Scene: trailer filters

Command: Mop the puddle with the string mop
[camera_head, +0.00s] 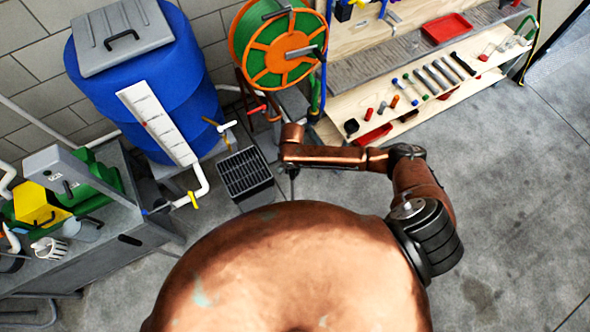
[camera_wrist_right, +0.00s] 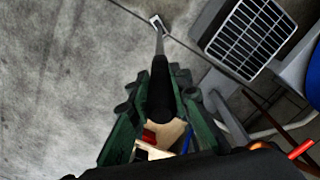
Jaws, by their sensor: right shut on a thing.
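My right gripper (camera_wrist_right: 160,100) has green fingers shut around the dark grip of a thin pole (camera_wrist_right: 159,45). The pole runs away from the fingers to a small pale end piece over the grey floor. No strings show on it, so I cannot tell if it is the string mop. In the head view my right arm reaches left, and its gripper is mostly hidden beneath the arm. Dark patches (camera_head: 481,297) mark the floor at the lower right; I cannot tell if any is the puddle. My left gripper is out of view.
A dark box with a grated top (camera_head: 245,172) stands on the floor beside a blue barrel (camera_head: 95,95). An orange hose reel (camera_head: 262,50) is behind it. A tool shelf (camera_head: 440,112) stands at the upper right, a grey bench (camera_head: 110,245) at left. The right floor is clear.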

